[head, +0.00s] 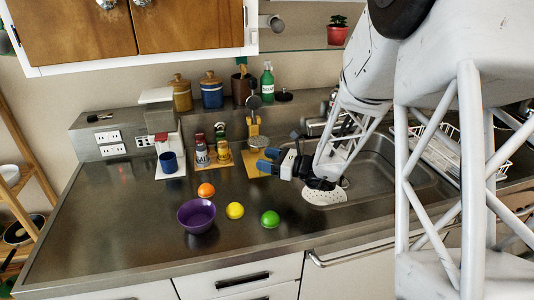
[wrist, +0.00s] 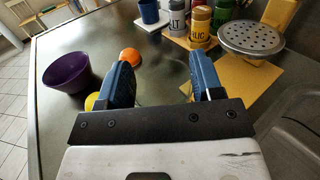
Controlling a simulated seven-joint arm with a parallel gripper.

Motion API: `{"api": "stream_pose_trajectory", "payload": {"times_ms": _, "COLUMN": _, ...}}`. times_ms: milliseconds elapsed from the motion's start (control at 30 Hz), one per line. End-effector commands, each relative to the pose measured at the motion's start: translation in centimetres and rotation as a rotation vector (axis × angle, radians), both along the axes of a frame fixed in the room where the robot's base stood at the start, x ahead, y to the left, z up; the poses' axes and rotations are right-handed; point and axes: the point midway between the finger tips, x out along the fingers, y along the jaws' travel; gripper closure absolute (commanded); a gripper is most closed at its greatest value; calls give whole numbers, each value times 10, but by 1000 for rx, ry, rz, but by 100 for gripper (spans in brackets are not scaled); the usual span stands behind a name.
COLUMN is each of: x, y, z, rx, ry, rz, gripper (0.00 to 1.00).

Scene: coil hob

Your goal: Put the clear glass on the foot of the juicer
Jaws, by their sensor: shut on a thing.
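My gripper (head: 267,160) shows at the middle of the counter in the head view, with its blue fingers apart and level. In the wrist view my gripper (wrist: 162,70) is shut on the clear glass (wrist: 160,88), which is so see-through that its outline hardly shows. The juicer (head: 254,130) appears to be the yellow stand with a grey perforated disc (wrist: 250,38). Its flat yellow foot (wrist: 228,82) lies below the disc, ahead and to the right of the fingers. The foot also shows in the head view (head: 251,168), just left of the fingertips. No object shows on it.
Left of the foot stand spice jars (head: 222,155) and a white machine with a blue mug (head: 168,161). A purple bowl (head: 196,215), an orange (head: 206,190), a lemon (head: 235,210) and a lime (head: 270,219) lie nearer the front. The sink (head: 385,175) is right.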

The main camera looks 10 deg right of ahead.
Motion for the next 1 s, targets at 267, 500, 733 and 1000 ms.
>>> {"api": "stream_pose_trajectory", "payload": {"times_ms": 267, "x": 9, "y": -4, "z": -29, "rx": 1, "ry": 2, "rz": 0, "gripper": 66}}
{"api": "stream_pose_trajectory", "payload": {"times_ms": 500, "x": 10, "y": -4, "z": -33, "rx": 1, "ry": -1, "rz": -1, "gripper": 66}}
{"api": "stream_pose_trajectory", "payload": {"times_ms": 733, "x": 10, "y": -4, "z": -32, "rx": 1, "ry": -1, "rz": -1, "gripper": 66}}
{"api": "stream_pose_trajectory", "payload": {"times_ms": 1000, "x": 15, "y": -4, "z": -33, "rx": 1, "ry": -1, "rz": -1, "gripper": 66}}
